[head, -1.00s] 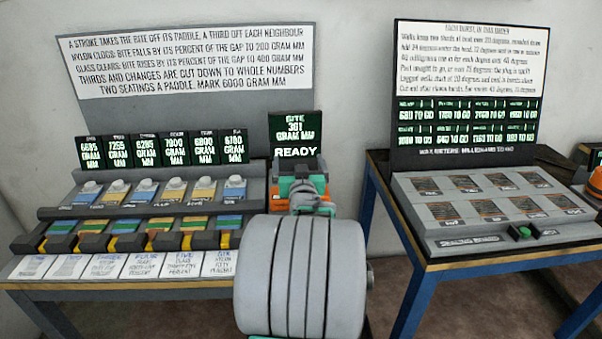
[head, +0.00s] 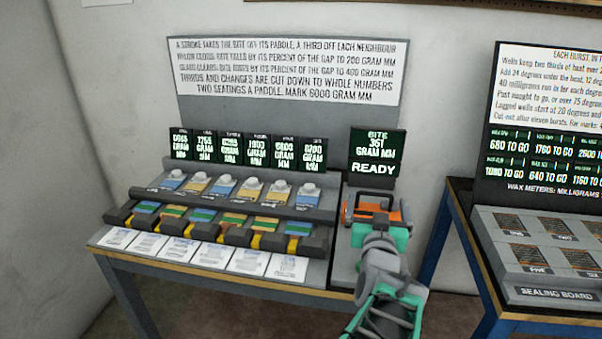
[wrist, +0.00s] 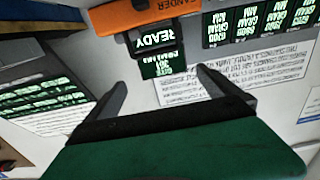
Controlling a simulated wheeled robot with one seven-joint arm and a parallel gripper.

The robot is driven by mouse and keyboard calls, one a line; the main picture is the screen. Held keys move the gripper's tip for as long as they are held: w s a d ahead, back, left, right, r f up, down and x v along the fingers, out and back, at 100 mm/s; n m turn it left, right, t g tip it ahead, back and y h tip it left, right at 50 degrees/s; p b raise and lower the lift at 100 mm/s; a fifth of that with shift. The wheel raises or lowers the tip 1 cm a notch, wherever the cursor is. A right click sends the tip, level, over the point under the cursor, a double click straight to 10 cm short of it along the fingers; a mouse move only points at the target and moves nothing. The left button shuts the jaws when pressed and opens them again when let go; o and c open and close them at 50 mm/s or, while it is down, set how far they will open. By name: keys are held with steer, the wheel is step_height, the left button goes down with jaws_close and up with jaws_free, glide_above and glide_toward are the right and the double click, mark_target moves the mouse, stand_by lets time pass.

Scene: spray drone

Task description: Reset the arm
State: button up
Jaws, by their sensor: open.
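My gripper shows in the wrist view (wrist: 160,88), its two dark fingers spread apart with nothing between them. In the head view my grey and teal arm reaches up from the lower right toward the right end of the left bench (head: 120,262). There its end overlaps an orange sander (head: 398,216), and I cannot tell the gap between them. In the wrist view, which is upside down, the sander (wrist: 146,14) is beyond the fingers at the top, apart from them. The bite screen (head: 376,156) reads READY behind the sander.
The left bench carries a row of paddles (head: 203,215), white cards (head: 180,247), small screens (head: 230,149) and a rule board (head: 290,68). A sealing board (head: 545,294) stands on a blue-legged table to the right. A gap of floor separates the two.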

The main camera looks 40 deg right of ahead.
steer(key=w+a+n+y+p, duration=0.1)
steer(key=w+a+y, duration=0.1)
steer(key=w+a, duration=0.1)
steer(key=w+a+f+n+y+p, duration=0.1)
steer(key=w+a+y, duration=0.1)
steer(key=w+a, duration=0.1)
steer(key=w+a+n+y+p, duration=0.1)
steer(key=w+a+y, duration=0.1)
steer(key=a, duration=0.3)
steer(key=shift+w+a+f+n+p, duration=0.15)
steer(key=shift+w+n+p, duration=0.25)
steer(key=shift+w, duration=0.2)
steer(key=s+a+f+n+g+y+p, duration=0.15)
steer(key=a+n+g+y+p, duration=0.45)
steer(key=a, duration=1.4)
steer(key=s+a+g+y, duration=0.1)
steer(key=s+a+g, duration=0.1)
steer(key=s+a, duration=0.4)
steer(key=shift+a+r, duration=0.15)
steer(key=shift+a, duration=0.15)
